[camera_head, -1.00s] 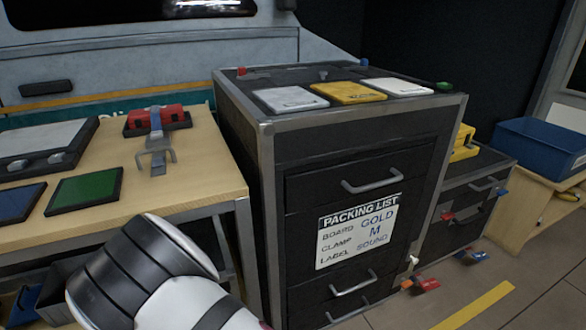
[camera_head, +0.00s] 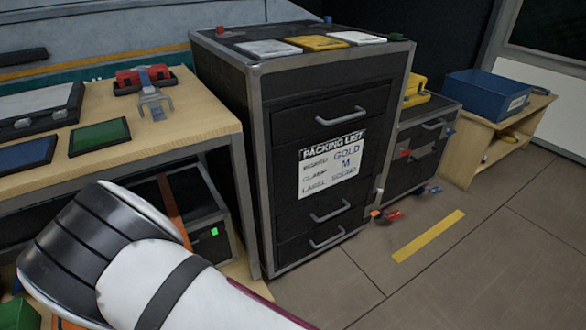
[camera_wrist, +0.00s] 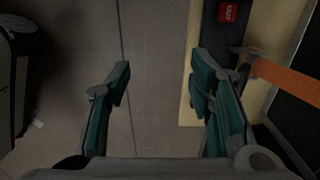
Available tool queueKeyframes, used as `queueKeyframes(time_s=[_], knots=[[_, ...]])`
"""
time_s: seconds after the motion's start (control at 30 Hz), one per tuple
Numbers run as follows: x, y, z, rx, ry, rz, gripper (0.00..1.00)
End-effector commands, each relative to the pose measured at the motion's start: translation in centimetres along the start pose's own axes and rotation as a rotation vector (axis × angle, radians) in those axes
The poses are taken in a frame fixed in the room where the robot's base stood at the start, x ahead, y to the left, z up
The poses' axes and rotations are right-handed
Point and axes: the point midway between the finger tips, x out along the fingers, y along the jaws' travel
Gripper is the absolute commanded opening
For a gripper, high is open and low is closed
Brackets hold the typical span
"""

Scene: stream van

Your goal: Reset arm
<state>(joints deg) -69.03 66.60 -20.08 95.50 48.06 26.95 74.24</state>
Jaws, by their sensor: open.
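My gripper (camera_wrist: 158,92) is open and empty in the wrist view, its two teal-padded fingers spread apart over the floor. Beneath the right finger is a pale wooden edge (camera_wrist: 188,115). In the head view my white and black arm crosses the lower left, in front of the workbench; my gripper itself is out of that view.
The wooden workbench (camera_head: 190,125) holds a red clamp-like item (camera_head: 145,77) and a green panel (camera_head: 99,136). A black drawer cabinet (camera_head: 340,240) with a packing list (camera_head: 331,163) stands beside it. A blue bin (camera_head: 487,95) sits at right. The floor (camera_head: 450,280) at lower right is clear.

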Motion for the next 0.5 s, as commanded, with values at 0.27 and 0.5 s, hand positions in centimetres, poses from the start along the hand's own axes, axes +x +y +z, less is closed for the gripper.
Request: queueKeyframes(time_s=[0.27,0.5], knots=[[-3.0,-0.6,-1.0,-0.021,-0.031,0.008,0.48],[-7.4,-1.0,-2.4,-0.059,-0.078,0.015,0.48]])
